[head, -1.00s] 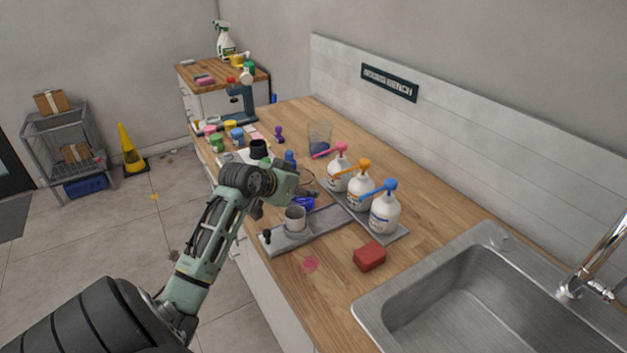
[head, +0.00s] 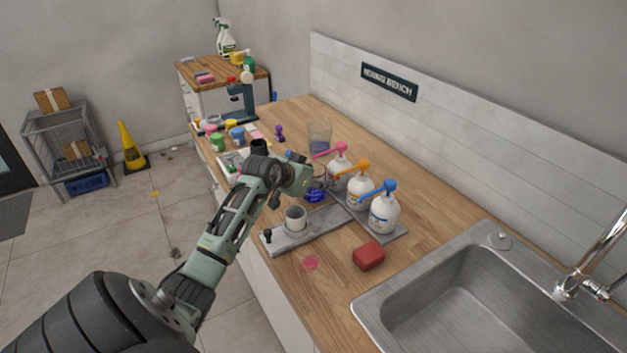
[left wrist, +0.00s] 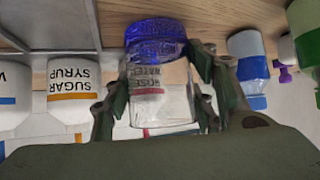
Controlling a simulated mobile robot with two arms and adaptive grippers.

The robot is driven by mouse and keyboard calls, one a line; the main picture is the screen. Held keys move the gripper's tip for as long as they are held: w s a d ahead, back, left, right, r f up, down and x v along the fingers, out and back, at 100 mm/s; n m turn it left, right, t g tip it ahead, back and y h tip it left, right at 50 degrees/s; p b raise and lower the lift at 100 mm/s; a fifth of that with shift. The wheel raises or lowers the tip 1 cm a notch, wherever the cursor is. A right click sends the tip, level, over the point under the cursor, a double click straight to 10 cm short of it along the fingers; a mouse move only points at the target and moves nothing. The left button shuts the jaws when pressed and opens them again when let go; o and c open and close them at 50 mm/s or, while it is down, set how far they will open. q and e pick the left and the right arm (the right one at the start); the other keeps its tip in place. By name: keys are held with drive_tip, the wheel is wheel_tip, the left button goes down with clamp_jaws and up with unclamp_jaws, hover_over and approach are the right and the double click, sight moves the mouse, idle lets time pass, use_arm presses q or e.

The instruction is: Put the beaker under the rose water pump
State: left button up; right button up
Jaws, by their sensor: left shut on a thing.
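The clear glass beaker with a blue bottom (head: 315,195) is in my left gripper (head: 306,182), whose fingers close on its sides. In the left wrist view, upside down, the beaker (left wrist: 160,98) stands between the two fingers (left wrist: 160,85). The rose water bottle's label shows through the glass behind it. In the head view the rose water bottle (head: 338,178) has a pink pump (head: 327,150), the farthest of three. The beaker is close to this bottle and below its nozzle in the picture; whether it is directly underneath is unclear. My right gripper is out of view.
The sugar syrup bottle (head: 359,193) with an orange pump and a blue-pump bottle (head: 384,214) stand beside it on a grey tray (head: 398,236). A grey cup (head: 295,218) is on the grey stand in front. A red block (head: 369,255) lies near the sink (head: 450,300).

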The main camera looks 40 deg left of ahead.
use_arm(q)
drive_tip(key=shift+f, duration=0.15)
drive_tip(key=o, duration=1.4)
drive_tip(key=b+v, duration=0.1)
drive_tip(key=v, duration=1.1)
